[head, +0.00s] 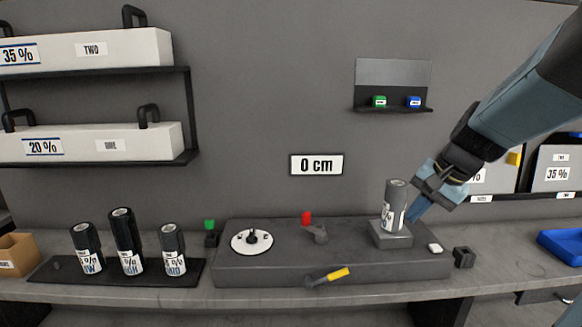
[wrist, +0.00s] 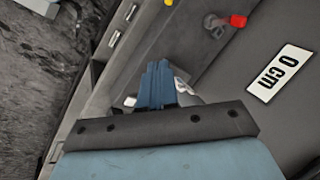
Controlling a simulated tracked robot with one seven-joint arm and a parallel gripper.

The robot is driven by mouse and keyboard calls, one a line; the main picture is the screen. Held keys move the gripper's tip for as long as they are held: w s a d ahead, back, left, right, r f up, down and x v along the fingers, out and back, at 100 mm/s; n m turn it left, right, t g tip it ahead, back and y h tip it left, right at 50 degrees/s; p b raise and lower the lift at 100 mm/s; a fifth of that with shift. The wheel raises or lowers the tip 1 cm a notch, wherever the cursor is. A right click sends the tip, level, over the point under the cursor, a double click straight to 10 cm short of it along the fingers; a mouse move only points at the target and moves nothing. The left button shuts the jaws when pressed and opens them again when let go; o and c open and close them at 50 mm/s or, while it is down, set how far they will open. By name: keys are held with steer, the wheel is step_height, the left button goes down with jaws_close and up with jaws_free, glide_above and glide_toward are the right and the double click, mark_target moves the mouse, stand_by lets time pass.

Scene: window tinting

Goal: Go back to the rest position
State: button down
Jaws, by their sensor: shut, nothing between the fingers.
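My gripper (head: 418,206) is at the right of the bench machine, close beside a grey film roll (head: 397,203). The roll stands upright on a square grey block (head: 391,234) at the machine's right end. In the wrist view my gripper's blue fingers (wrist: 157,72) are together with nothing between them. Part of a white-labelled roll (wrist: 184,86) shows behind the fingers there. Whether the fingers touch the roll is unclear.
The grey machine (head: 270,268) carries a white dial (head: 252,242), a red knob (head: 307,217) and a yellow-handled lever (head: 338,274). Several dark rolls (head: 127,243) stand on a black tray at left. A "0 cm" sign (head: 316,165) hangs behind. A blue bin (head: 562,246) is at far right.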

steer(key=s+a+r+n+t+h, duration=0.1)
steer(key=s+r+n, duration=0.1)
steer(key=s, duration=0.4)
steer(key=s+a+r+n+t+h, duration=0.1)
steer(key=s+a+r+n+h, duration=0.1)
steer(key=s+n, duration=0.3)
steer(key=shift+s+r+n, duration=0.25)
steer(key=shift+s+n, duration=0.05)
steer(key=shift+s, duration=0.4)
